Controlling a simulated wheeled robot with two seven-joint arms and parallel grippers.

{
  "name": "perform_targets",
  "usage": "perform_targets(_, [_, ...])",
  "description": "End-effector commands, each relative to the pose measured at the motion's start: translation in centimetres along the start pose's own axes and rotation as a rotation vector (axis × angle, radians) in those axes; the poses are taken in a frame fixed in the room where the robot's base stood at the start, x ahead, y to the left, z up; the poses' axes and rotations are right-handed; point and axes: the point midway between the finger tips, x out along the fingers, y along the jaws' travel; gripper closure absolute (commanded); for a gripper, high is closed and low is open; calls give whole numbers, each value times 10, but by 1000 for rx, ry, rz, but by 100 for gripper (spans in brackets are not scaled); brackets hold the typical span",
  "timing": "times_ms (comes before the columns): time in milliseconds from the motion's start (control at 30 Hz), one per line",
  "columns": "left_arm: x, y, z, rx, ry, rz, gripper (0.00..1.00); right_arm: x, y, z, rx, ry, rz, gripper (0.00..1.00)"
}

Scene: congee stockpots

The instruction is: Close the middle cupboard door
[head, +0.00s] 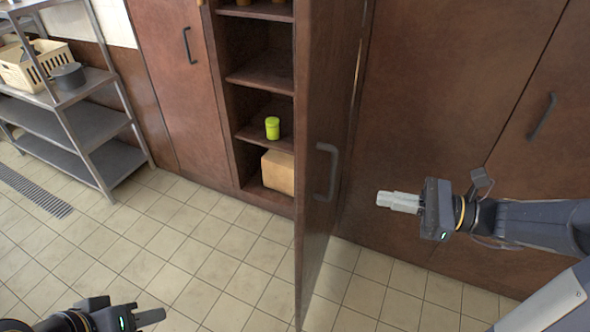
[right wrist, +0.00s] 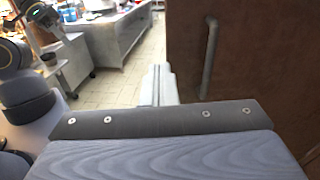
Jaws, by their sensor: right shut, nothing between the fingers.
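The middle cupboard door (head: 322,120) stands wide open in the head view, swung out toward me, with a dark bar handle (head: 326,172) on its face. The open cupboard (head: 258,75) shows shelves to the left of the door. My right gripper (head: 385,199) is shut and empty, to the right of the door and apart from it. In the right wrist view, the shut fingers (right wrist: 158,85) point past a brown door panel (right wrist: 255,70) with a vertical bar handle (right wrist: 209,60). My left gripper (head: 150,317) is low at the left; its finger opening is unclear.
A green jar (head: 272,128) and a cardboard box (head: 278,172) sit inside the cupboard. A closed door (head: 175,80) is left of it, another closed door (head: 530,105) at right. A metal rack (head: 95,125) stands at far left. The tiled floor (head: 190,250) is clear.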

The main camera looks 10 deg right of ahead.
Motion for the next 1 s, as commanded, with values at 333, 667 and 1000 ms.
perform_targets(333, [-8, 4, -4, 0, 0, 0, 64, 29, -12, 4, 53, -45, -30, 100])
perform_targets(667, [-21, 10, -10, 0, 0, 0, 64, 99, -13, 7, 52, -42, -28, 100])
perform_targets(1000, [-28, 13, -14, 0, 0, 0, 64, 134, -16, 6, 49, -40, -33, 100])
